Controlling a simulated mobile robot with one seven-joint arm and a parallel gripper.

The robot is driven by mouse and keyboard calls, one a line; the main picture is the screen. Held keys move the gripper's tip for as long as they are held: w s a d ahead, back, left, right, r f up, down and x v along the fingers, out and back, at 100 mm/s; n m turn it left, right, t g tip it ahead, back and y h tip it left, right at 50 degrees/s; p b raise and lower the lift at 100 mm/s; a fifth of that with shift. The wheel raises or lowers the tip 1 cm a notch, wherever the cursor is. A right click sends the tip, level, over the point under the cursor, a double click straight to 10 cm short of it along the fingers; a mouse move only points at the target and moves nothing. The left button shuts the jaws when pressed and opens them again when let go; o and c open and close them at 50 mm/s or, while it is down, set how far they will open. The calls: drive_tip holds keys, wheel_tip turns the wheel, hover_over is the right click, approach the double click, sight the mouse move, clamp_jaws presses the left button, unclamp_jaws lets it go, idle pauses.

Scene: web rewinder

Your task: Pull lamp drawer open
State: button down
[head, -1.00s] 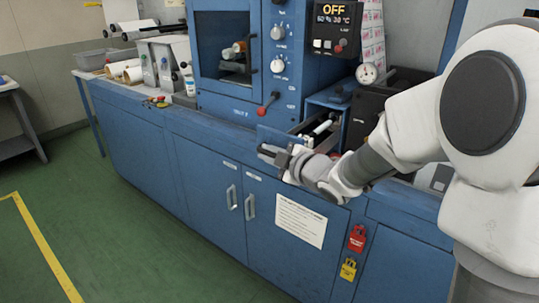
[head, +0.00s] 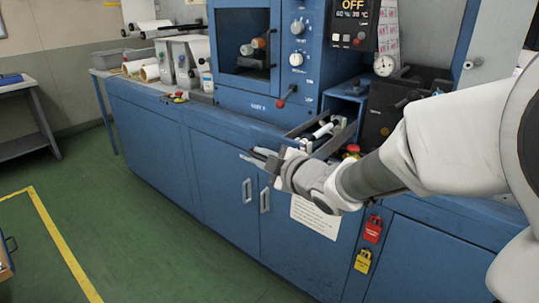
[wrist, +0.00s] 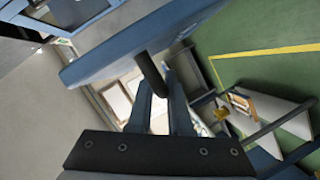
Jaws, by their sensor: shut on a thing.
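The lamp drawer (head: 309,128) stands out of a blue housing on the counter of the blue machine. A pale tube-shaped lamp (head: 322,131) lies in it. The blue drawer front (wrist: 120,52) and its dark handle (wrist: 152,74) show in the wrist view. My gripper (wrist: 160,90) is shut on the handle, with one finger at each side. In the head view my gripper (head: 268,158) is at the outer end of the drawer, above the cabinet doors. My gripper and wrist hide most of the drawer front there.
The counter edge and cabinet doors with two upright handles (head: 265,199) lie below my arm. A red lever knob (head: 280,103) is left of the drawer. A red-and-yellow button (head: 352,151) sits beside my forearm. Green floor (head: 150,230) is free in front.

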drive_tip(key=shift+s+a+f, duration=0.3)
drive_tip(key=shift+s, duration=0.2)
drive_tip(key=c, duration=0.9)
unclamp_jaws()
drive_tip(key=shift+w+r, duration=0.1)
drive_tip(key=shift+r, duration=0.05)
drive_tip(key=shift+s+d+r, duration=0.2)
drive_tip(key=shift+s+d, duration=0.1)
drive_tip(key=shift+d, duration=0.05)
drive_tip(key=shift+b+v, duration=0.9)
drive_tip(key=shift+v, duration=7.35)
